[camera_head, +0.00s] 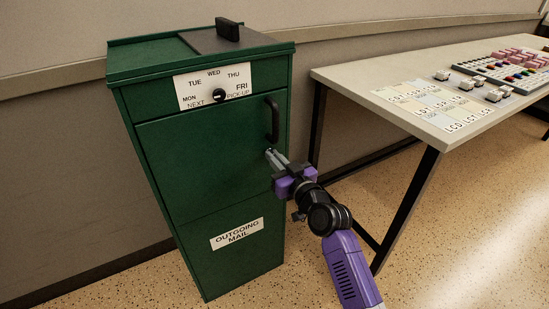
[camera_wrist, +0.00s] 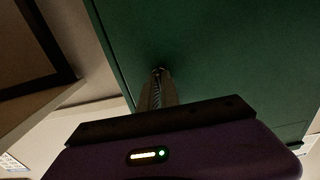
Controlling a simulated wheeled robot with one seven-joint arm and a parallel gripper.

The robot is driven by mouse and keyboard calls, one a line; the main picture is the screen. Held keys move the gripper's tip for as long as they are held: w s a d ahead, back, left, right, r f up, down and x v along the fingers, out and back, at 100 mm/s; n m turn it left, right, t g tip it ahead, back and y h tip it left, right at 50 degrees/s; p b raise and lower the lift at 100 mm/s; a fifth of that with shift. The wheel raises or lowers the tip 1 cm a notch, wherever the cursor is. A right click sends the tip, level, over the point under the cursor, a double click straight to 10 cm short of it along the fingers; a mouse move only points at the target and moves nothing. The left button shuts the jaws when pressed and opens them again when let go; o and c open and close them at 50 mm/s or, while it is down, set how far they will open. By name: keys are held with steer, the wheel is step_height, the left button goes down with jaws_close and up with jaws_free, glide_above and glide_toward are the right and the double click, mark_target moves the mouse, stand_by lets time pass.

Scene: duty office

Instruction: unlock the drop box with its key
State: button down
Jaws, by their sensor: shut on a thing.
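The green drop box (camera_head: 195,165) stands against the wall at left of centre in the head view. It has a black handle (camera_head: 273,120) at the upper right of its front door and an "OUTGOING MAIL" label (camera_head: 237,234) low down. My gripper (camera_head: 272,157) is at the door's right side, below the handle, with its fingertips at the green face. In the wrist view my gripper (camera_wrist: 158,84) is shut, its fingers closing on a small dark thing at the box face, likely the key. The key is mostly hidden by the fingers, and the lock cannot be made out.
A white dial plate (camera_head: 215,84) with day names and a black knob is on the box's upper front. A black grip (camera_head: 228,29) stands on the box's lid. A table (camera_head: 350,78) with cards, stamps and coloured pieces stands at right.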

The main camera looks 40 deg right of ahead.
steer(key=shift+m, duration=0.3)
steer(key=shift+d+f+m+p, duration=0.1)
steer(key=shift+m+p, duration=1.4)
steer(key=shift+m, duration=2.8)
steer(key=shift+d+m+p, duration=0.1)
steer(key=shift+m+p, duration=1.35)
steer(key=shift+m, duration=2.85)
steer(key=c, duration=1.6)
jaws_free()
